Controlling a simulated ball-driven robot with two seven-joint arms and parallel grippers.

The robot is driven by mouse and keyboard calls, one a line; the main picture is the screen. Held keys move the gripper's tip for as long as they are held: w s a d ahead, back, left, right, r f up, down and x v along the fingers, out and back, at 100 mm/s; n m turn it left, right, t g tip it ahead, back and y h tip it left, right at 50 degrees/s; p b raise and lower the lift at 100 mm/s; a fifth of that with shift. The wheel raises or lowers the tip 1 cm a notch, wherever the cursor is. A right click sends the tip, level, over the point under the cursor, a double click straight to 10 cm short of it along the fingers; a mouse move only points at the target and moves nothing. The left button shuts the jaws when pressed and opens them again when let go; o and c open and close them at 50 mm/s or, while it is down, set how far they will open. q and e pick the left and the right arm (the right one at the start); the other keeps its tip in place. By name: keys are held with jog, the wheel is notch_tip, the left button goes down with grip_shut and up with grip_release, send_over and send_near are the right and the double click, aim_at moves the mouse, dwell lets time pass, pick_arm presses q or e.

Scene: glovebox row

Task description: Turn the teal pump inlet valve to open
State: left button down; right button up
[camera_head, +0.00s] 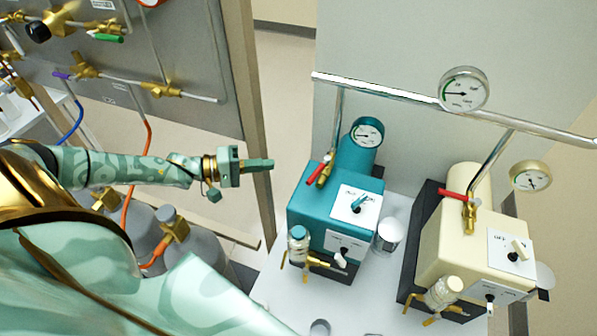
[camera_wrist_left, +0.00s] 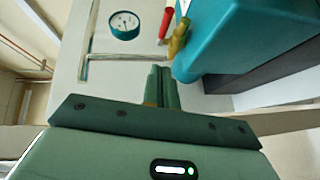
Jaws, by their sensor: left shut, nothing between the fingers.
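The teal pump (camera_head: 325,205) stands on a white bench. Its inlet valve (camera_head: 326,173) is a brass body at the foot of a thin steel pipe, with a red lever (camera_head: 314,174) slanting down to the left. The brass valve body (camera_wrist_left: 178,40) and its red lever (camera_wrist_left: 166,22) also show in the left wrist view, ahead of the fingers. My left gripper (camera_head: 271,164) is shut and empty, to the left of the lever and apart from it. In the left wrist view its fingers (camera_wrist_left: 164,76) are together. My right gripper is out of view.
A cream pump (camera_head: 455,240) with a similar red-levered valve (camera_head: 462,197) stands to the right. A steel manifold pipe (camera_head: 400,92) crosses above both pumps. A gauge (camera_head: 367,133) sits behind the teal pump. A post (camera_head: 250,120) rises behind my left gripper.

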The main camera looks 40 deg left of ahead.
aim_at(312, 175)
pick_arm(q)
jog(key=shift+w+d+f, duration=0.25)
jog(key=shift+w+d, duration=0.45)
jog(key=shift+d, duration=0.55)
jog(key=shift+w+d+f, duration=0.25)
jog(key=shift+w+d, duration=0.4)
jog(key=shift+d, duration=0.65)
jog(key=shift+w+d+f, duration=0.25)
jog(key=shift+w+d, duration=0.45)
jog(key=shift+d, duration=0.55)
jog(key=p, duration=0.2)
jog(key=d+n+t+y+p, duration=0.1)
jog(key=p, duration=0.1)
jog(key=shift+s+r, duration=0.2)
jog(key=shift+r, duration=0.15)
jog(key=shift+d+p, duration=0.3)
jog(key=shift+p, duration=0.1)
jog(key=shift+s+d+f, duration=0.15)
jog(key=shift+f, duration=0.25)
jog(key=shift+r, duration=0.1)
